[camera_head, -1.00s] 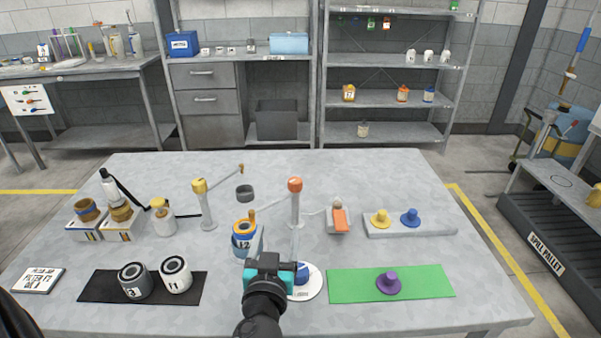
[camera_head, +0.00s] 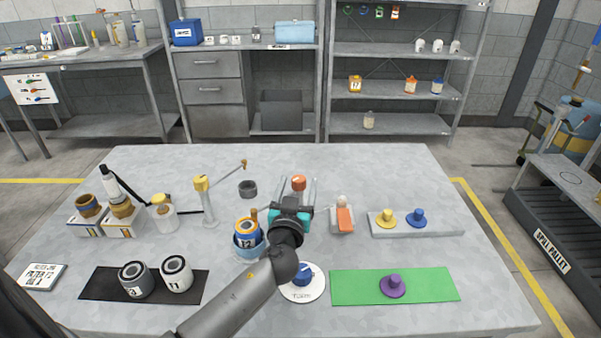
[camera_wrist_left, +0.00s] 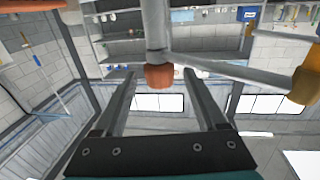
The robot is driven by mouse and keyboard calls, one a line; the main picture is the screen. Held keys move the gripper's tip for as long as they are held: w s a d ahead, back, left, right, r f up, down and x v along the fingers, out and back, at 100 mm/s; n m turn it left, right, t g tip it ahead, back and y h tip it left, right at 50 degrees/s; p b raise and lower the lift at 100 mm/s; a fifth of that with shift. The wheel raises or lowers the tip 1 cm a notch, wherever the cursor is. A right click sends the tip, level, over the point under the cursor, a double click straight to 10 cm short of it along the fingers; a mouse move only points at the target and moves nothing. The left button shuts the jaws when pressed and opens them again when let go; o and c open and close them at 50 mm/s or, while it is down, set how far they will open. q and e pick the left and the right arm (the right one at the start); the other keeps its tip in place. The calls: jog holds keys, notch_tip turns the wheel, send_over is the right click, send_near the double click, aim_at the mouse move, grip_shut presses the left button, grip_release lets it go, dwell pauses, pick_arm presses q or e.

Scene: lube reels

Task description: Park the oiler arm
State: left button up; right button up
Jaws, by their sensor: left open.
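The orange-capped oiler post (camera_head: 299,184) stands mid-table. Its thin arm reaches left to an orange nozzle (camera_head: 254,214) by the canister marked 12 (camera_head: 247,231), which sits in a blue holder. My left gripper (camera_head: 300,187) is open at the post, partly hiding it and the arm. In the left wrist view the orange cap (camera_wrist_left: 159,76) shows between the two fingers (camera_wrist_left: 158,82), with the arm (camera_wrist_left: 230,70) running right to the nozzle (camera_wrist_left: 305,85). I cannot tell whether the fingers touch it. My right gripper is not in view.
A yellow-capped post (camera_head: 203,186) with its own arm stands left. A white disc (camera_head: 303,294) with a blue knob and a green mat (camera_head: 438,286) with a purple knob (camera_head: 392,286) lie in front.

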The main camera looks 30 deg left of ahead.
pick_arm(q)
jog(key=shift+x, duration=2.4)
grip_shut()
